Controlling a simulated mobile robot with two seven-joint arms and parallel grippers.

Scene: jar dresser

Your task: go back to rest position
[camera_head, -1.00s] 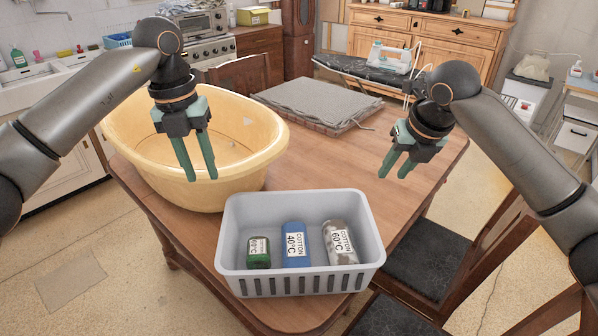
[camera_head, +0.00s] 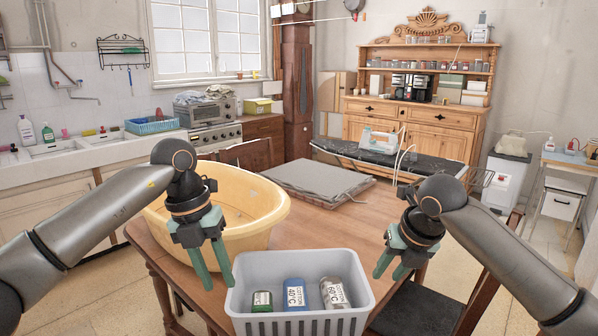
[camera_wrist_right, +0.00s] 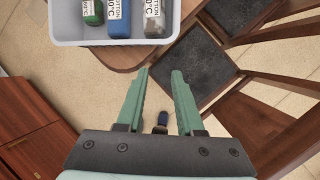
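My left gripper (camera_head: 213,271) hangs at the front of the yellow tub, left of the grey basket, pointing down. Its fingers are a little apart and hold nothing. My right gripper (camera_head: 388,268) hangs right of the basket. In the right wrist view its green fingers (camera_wrist_right: 159,95) stand apart with nothing between them but floor behind. Both grippers are clear of the basket's contents.
The grey basket (camera_head: 300,317) on the wooden table (camera_head: 335,225) holds green (camera_head: 262,301), blue (camera_head: 295,293) and grey-white (camera_head: 334,293) labelled rolls. The yellow tub (camera_head: 255,236) and folded grey cloth (camera_head: 318,180) are behind. A chair (camera_head: 420,305) stands right.

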